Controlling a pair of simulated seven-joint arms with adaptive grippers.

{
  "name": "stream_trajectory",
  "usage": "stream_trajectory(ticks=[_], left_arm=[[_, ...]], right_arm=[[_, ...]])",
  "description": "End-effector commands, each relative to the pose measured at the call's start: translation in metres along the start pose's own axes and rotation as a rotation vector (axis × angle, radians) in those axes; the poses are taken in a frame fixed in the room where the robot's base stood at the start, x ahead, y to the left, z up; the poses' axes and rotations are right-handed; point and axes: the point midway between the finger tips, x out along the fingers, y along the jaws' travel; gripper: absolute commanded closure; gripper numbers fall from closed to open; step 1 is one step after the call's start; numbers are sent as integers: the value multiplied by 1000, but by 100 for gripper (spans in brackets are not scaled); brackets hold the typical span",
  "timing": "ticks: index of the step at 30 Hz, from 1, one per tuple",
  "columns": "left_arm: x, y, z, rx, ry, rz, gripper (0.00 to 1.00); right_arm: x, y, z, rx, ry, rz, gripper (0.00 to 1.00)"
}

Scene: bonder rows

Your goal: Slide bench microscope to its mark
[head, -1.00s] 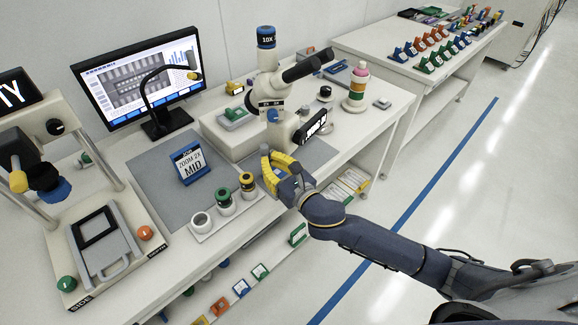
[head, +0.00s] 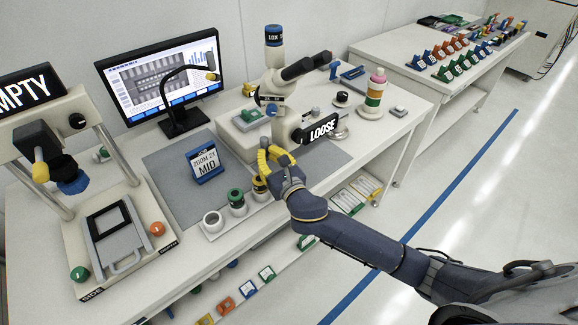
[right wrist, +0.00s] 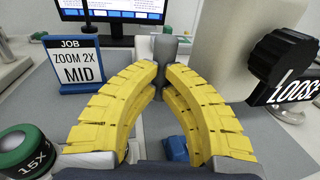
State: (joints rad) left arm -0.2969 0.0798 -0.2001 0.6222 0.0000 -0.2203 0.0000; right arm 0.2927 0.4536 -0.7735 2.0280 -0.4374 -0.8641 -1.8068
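The white bench microscope (head: 285,128) stands on the bench near the grey mat (head: 160,165). It has a blue-topped head and dark eyepieces. A black knob on its side reads LOOSE (head: 322,128); it also shows in the right wrist view (right wrist: 285,75). My right gripper (head: 265,152) has yellow fingers and is low beside the microscope's front. In the right wrist view its fingertips (right wrist: 165,68) curve close together at a small grey post (right wrist: 165,45); whether they grip it is unclear. The microscope's target mark cannot be made out. My left gripper is not in view.
A job card reading ZOOM 2X MID (head: 200,163) stands on the mat. A small tray (head: 215,232) with several eyepieces is close to my right gripper. A monitor (head: 160,80), a lamp (head: 180,120) and a stand with an EMPTY sign (head: 35,90) are farther left.

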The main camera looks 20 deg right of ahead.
Motion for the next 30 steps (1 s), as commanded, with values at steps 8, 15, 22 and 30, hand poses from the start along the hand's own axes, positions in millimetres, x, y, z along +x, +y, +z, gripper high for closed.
stream_trajectory(ticks=[8, 15, 22, 30], left_arm=[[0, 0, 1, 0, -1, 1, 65], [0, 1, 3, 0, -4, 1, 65], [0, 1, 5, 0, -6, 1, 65], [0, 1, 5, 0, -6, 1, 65]], right_arm=[[-33, 10, -1, 0, 2, 14, 100], [-79, 13, -1, 0, 2, 15, 100], [-114, 14, -1, -1, 2, 13, 100], [-133, 16, 0, -1, -1, 13, 100]])
